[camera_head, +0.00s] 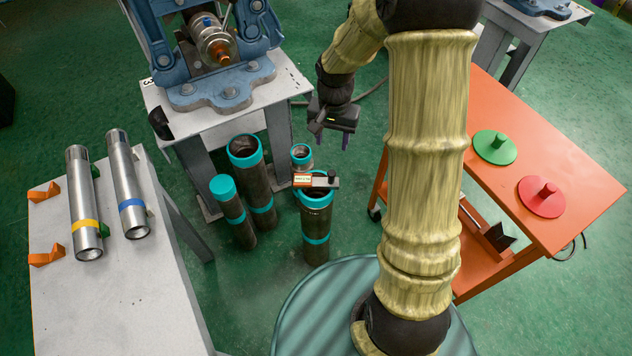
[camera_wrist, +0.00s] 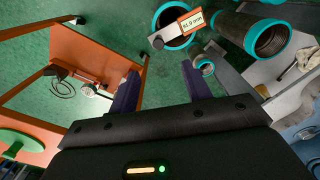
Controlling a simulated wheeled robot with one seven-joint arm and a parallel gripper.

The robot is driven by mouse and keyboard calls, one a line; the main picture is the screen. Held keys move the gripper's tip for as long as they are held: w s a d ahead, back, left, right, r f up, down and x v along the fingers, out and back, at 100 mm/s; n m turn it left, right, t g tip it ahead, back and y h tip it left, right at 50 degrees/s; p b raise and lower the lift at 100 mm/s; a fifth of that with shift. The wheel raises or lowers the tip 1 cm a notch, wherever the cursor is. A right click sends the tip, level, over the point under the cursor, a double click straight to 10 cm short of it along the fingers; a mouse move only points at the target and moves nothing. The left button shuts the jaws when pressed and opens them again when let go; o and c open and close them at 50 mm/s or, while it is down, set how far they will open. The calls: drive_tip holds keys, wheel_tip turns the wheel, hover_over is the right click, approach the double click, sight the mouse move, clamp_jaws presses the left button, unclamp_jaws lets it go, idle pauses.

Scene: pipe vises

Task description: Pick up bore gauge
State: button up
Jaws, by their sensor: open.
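What looks like the bore gauge (camera_head: 317,180) is a flat grey bar with an orange-edged white label and a black knob. It lies across the open mouth of the front teal-rimmed pipe (camera_head: 316,222). In the wrist view the bore gauge (camera_wrist: 186,26) shows at the top, beyond my fingertips, its label bearing small print. My gripper (camera_head: 333,138) is above and behind the pipes, pointing down, apart from the gauge. In the wrist view my gripper (camera_wrist: 160,80) has its two purple fingers spread, with only green floor between them.
Several other teal-rimmed pipes (camera_head: 244,152) stand close beside it. A blue vise (camera_head: 220,85) sits on a grey table behind. An orange cart (camera_head: 560,221) stands right; its lower shelf holds a white dial-like object (camera_wrist: 88,90). A grey table (camera_head: 160,290) with two metal tubes is left.

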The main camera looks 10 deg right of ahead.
drive_tip(key=b, duration=0.2)
approach(331, 173)
wheel_tip(331, 173, down, 5)
drive_tip(key=shift+a+f, duration=0.15)
drive_tip(key=shift+d+f+b, duration=0.2)
drive_tip(key=shift+f+b, duration=0.1)
drive_tip(key=shift+f, duration=2.25)
clamp_jaws()
